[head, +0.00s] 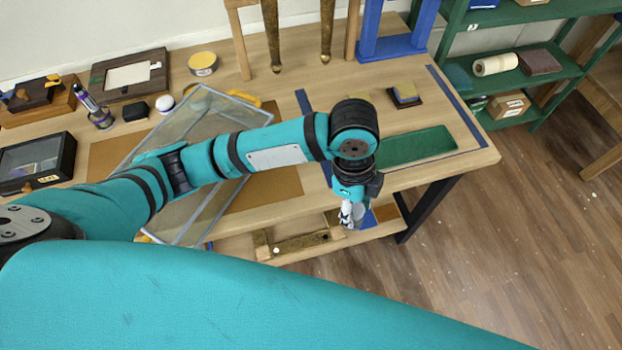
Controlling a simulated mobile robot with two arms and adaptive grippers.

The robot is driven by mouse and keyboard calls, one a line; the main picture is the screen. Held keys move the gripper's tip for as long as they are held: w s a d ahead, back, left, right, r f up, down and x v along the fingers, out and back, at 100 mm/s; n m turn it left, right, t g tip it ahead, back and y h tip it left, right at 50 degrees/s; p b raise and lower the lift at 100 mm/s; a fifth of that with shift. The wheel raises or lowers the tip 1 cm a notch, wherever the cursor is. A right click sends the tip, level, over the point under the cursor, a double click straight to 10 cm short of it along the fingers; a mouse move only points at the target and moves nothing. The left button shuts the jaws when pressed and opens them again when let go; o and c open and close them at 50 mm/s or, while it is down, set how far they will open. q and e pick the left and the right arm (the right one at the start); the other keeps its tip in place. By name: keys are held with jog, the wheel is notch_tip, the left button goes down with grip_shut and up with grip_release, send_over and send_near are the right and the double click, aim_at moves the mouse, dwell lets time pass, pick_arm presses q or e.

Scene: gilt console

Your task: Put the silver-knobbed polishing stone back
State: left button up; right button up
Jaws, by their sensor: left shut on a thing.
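My left gripper (348,214) points down at the front edge of the workbench, above the lower shelf. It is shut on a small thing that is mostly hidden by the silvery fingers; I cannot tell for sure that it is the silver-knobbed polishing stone. A blue patch (385,216) lies below and to the right of the fingers. My right gripper is not in view.
The workbench (465,167) holds a green mat (420,146), a yellow-topped dark block (404,95) and a tilted glazed frame (150,165) under my left arm. A gilt bar (302,242) lies on the lower shelf.

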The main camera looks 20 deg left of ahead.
pick_arm(q)
jog(key=shift+w+a+f+m, duration=0.1)
jog(key=shift+a+f+m, duration=0.1)
jog(key=shift+m, duration=0.2)
jog(key=w+a+p, duration=0.1)
jog(key=w+a, duration=0.2)
jog(key=w+a+p, duration=0.1)
jog(key=w+a, duration=0.1)
jog(key=a, duration=0.2)
jog(key=w+a+f+p, duration=0.1)
jog(key=w+a, duration=0.2)
jog(key=a, duration=0.1)
jog(key=shift+w+f, duration=0.1)
jog(key=shift+w, duration=0.25)
jog(key=shift+w+a, duration=0.15)
jog(key=shift+w, duration=0.05)
jog(key=shift+w+a+f, duration=0.1)
jog(key=shift+f, duration=0.05)
jog(key=shift+f+p, duration=0.35)
jog(key=shift+p, duration=0.05)
notch_tip(320, 180, down, 2)
jog(key=shift+f+p, duration=0.1)
jog(key=shift+p, duration=0.25)
jog(key=shift+f, duration=0.25)
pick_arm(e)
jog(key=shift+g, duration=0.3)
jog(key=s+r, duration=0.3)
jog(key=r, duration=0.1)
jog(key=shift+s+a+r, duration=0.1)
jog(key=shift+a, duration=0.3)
